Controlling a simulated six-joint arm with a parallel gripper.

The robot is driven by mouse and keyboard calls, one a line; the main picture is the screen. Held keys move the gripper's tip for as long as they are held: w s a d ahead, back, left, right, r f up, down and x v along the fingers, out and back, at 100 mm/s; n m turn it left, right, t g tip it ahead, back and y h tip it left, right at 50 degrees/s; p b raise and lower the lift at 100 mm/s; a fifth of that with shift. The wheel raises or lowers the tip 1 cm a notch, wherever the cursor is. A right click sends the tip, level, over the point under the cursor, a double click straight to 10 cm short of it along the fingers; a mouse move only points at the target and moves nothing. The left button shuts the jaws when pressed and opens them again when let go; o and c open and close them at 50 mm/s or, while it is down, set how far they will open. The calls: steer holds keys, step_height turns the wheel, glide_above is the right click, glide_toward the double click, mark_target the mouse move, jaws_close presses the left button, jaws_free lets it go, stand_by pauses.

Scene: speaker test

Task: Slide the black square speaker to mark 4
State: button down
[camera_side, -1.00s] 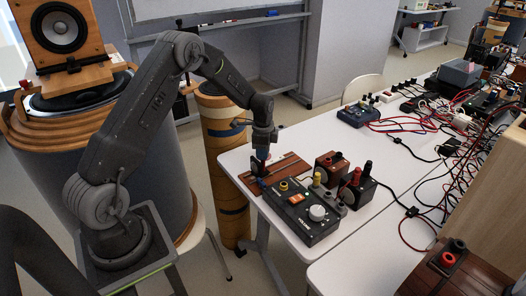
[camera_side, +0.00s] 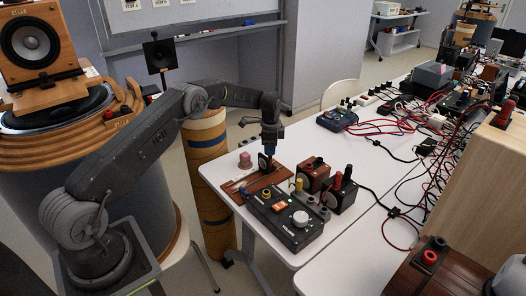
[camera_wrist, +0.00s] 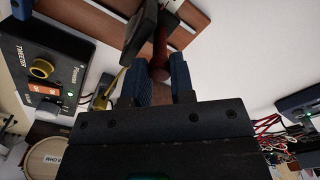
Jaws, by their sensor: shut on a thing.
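The small black square speaker (camera_side: 263,163) stands upright on the brown slotted wooden board (camera_side: 232,188) at the table's far-left end. My gripper (camera_side: 268,148) reaches down to it from above. In the wrist view, the blue fingertips (camera_wrist: 157,84) are shut on a reddish-brown rod (camera_wrist: 160,48) beside the black speaker body (camera_wrist: 139,32). The board (camera_wrist: 188,38) shows behind it with pale slot lines. The mark numbers cannot be read, and the speaker's lower edge is partly hidden.
A black timer box (camera_side: 287,222) with knobs sits close in front of the board. A pink block (camera_side: 245,160) lies behind the board. Cables (camera_side: 390,125) crowd the table farther right.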

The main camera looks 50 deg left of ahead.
steer(key=shift+w, duration=0.5)
steer(key=shift+r, duration=0.1)
steer(key=c, duration=1)
jaws_free()
steer(key=shift+o, duration=0.2)
step_height(320, 180, up, 14)
